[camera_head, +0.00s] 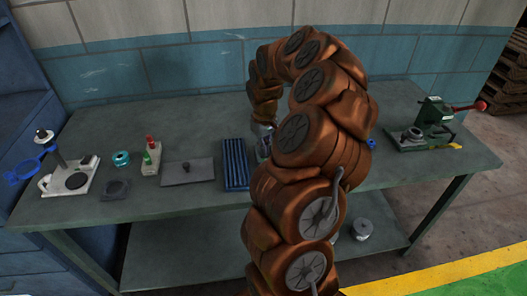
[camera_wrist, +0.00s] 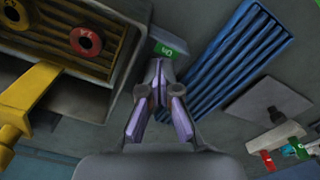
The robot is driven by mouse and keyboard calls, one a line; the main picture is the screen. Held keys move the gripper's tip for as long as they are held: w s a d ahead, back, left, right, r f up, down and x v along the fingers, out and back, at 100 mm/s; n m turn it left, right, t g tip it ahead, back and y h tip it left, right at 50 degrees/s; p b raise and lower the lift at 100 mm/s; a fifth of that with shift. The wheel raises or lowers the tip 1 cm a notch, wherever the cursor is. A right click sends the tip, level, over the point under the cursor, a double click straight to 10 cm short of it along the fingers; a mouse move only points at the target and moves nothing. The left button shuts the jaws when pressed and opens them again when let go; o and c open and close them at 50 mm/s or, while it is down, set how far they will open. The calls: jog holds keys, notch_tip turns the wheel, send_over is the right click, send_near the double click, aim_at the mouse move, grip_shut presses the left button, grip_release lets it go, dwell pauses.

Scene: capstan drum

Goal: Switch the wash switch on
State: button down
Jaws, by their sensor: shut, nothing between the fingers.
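In the wrist view a small grey block with a green face (camera_wrist: 168,50) and pale lettering, apparently the wash switch, sits just beyond my fingertips. The lettering is too small to read surely, and I cannot tell which way the switch is set. My gripper (camera_wrist: 158,72) is shut and empty, its fingertips together just short of the green face; I cannot tell whether they touch it. In the head view my gripper (camera_head: 263,142) points down over the middle of the bench, right of the blue ribbed tray (camera_head: 236,164). My arm hides the switch there.
In the wrist view a dark slotted box with a red ring (camera_wrist: 86,41) and a yellow lever (camera_wrist: 22,98) lies left of my fingers. The blue tray lies close on the right. The bench also bears a plate with a knob (camera_head: 187,171) and a green press (camera_head: 432,115).

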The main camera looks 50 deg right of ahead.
jog(key=shift+r+p, duration=0.55)
jog(key=shift+r, duration=2.9)
